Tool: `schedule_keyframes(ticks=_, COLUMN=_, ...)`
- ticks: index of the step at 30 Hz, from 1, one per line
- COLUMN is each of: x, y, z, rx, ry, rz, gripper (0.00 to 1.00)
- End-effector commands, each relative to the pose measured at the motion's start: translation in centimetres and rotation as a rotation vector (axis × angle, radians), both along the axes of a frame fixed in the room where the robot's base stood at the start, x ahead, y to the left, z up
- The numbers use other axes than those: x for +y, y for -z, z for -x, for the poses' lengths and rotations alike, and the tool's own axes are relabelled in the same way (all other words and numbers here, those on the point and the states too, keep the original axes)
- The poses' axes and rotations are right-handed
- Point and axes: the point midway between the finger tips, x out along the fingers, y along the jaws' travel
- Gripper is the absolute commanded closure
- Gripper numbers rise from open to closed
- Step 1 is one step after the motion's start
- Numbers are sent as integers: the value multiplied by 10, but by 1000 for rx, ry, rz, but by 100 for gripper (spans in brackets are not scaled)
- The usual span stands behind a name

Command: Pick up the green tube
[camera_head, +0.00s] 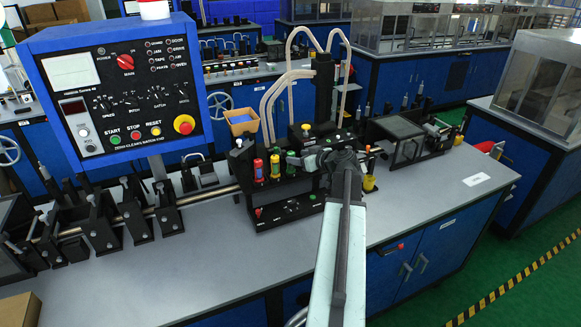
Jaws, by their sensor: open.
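My gripper (314,161) is open, dark, and reaches over the machine to the right of the tubes, apart from the green-coloured one. My arm hides part of the machine's right side, and the fingertips are hard to make out against it.
A blue control panel (120,85) rises at the left. Black clamps on a rail (135,215) stand below it. Pale hoses (268,105) and a black column (323,85) rise behind the tubes. The front bench top (200,275) is clear.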

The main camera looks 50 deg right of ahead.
Motion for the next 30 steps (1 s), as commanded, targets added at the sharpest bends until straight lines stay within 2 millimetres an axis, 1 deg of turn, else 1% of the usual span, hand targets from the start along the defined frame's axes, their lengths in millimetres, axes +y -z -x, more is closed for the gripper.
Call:
schedule_keyframes(ticks=2, x=0, y=1, z=-1, rx=0, ry=0, rz=0, gripper=46)
schedule_keyframes(ticks=5, x=0, y=7, z=-9, rx=1, ry=0, rz=0, gripper=46)
schedule_keyframes(ticks=9, x=-1, y=21, z=-30, rx=2, ry=-2, rz=-1, gripper=46)
schedule_keyframes(ticks=12, x=-3, y=25, z=-45, rx=1, ry=0, rz=0, gripper=46)
schedule_keyframes(ticks=14, x=-3, y=25, z=-47, rx=1, ry=0, rz=-1, gripper=46)
schedule_keyframes(ticks=19, x=-3, y=23, z=-46, rx=1, ry=2, rz=-2, gripper=46)
schedule_keyframes(ticks=20, x=-3, y=23, z=-46, rx=1, ry=2, rz=-2, gripper=55)
schedule_keyframes(ticks=21, x=-3, y=23, z=-46, rx=1, ry=2, rz=-2, gripper=66)
schedule_keyframes(ticks=23, x=-3, y=23, z=-46, rx=1, ry=2, rz=-2, gripper=83)
schedule_keyframes(ticks=24, x=-3, y=23, z=-46, rx=1, ry=2, rz=-2, gripper=94)
schedule_keyframes(ticks=25, x=-3, y=23, z=-46, rx=1, ry=2, rz=-2, gripper=100)
schedule_keyframes(ticks=30, x=-3, y=23, z=-46, rx=1, ry=3, rz=-1, gripper=100)
